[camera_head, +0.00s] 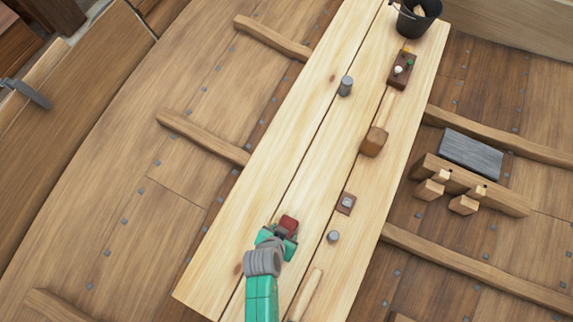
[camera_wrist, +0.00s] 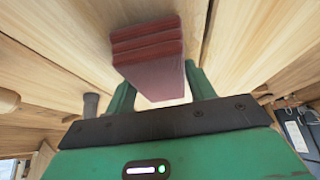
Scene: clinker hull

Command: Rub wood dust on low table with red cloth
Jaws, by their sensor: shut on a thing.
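The low table (camera_head: 335,150) is a long pale plank top with dark gaps, running diagonally through the head view. My gripper (camera_head: 280,235) is over its near part, shut on the red cloth (camera_head: 289,222). In the wrist view, the cloth (camera_wrist: 148,45) is a folded red pad between the two green fingers of my gripper (camera_wrist: 162,88), reaching out beyond them. The pale planks show behind it. I cannot tell whether the cloth touches the table. I cannot make out any wood dust; my arm hides part of the near table top.
On the table stand a grey cylinder (camera_head: 345,87), a wooden mallet (camera_head: 373,142), a small brown block (camera_head: 346,204), a smaller grey cylinder (camera_head: 333,237), a wooden handle (camera_head: 307,293), a peg block (camera_head: 402,70) and a black bucket (camera_head: 413,22). Hull ribs flank it. The middle-left planks are clear.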

